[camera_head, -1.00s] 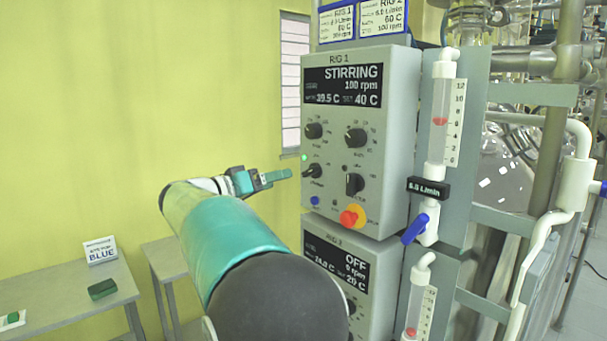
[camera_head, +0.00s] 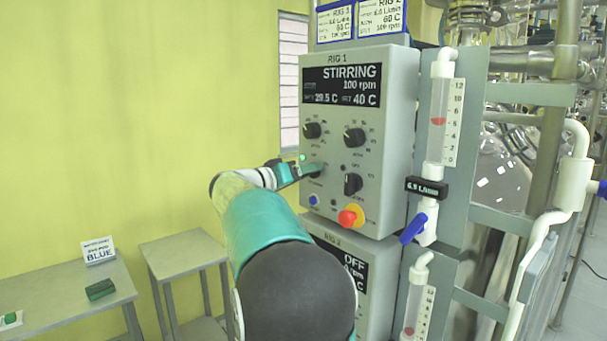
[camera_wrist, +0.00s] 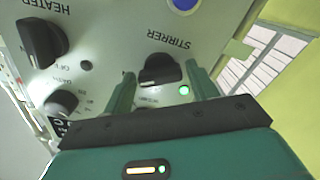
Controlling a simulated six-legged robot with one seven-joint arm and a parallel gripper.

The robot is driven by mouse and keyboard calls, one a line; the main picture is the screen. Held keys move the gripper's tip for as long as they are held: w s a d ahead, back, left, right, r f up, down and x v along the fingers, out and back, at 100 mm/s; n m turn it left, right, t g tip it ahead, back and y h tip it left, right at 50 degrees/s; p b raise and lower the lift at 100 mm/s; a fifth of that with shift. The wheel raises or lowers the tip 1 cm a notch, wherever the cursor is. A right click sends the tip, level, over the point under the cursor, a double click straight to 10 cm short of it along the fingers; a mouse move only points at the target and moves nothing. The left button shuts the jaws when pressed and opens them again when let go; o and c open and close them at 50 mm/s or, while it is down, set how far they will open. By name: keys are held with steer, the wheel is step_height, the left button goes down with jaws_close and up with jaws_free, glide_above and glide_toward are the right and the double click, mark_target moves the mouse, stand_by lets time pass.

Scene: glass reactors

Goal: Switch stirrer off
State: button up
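The RIG 1 control box (camera_head: 390,194) has a display (camera_head: 342,87) reading STIRRING, 100 rpm. In the wrist view the black STIRRER knob (camera_wrist: 160,70) sits upside down under its label, with a lit green lamp (camera_wrist: 184,90) beside it. The lamp also shows in the head view (camera_head: 303,157). My gripper (camera_wrist: 163,84) is open, its two teal fingers on either side of the knob. A gap shows between each finger and the knob. In the head view my gripper (camera_head: 314,169) is at the panel's left side and covers most of the knob.
The HEATER knob (camera_wrist: 42,43) is beside the stirrer knob. A red emergency button (camera_head: 348,217) and a blue button (camera_head: 313,200) are low on the panel. The RIG 2 box (camera_head: 376,285) is directly below. A flowmeter (camera_head: 440,115) stands right. Two tables are at left.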

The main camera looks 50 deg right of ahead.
steer(key=c, duration=0.6)
steer(key=shift+c, duration=0.2)
steer(key=shift+n, duration=0.4)
steer(key=n, duration=1.1)
steer(key=o, duration=1)
steer(key=shift+a, duration=0.15)
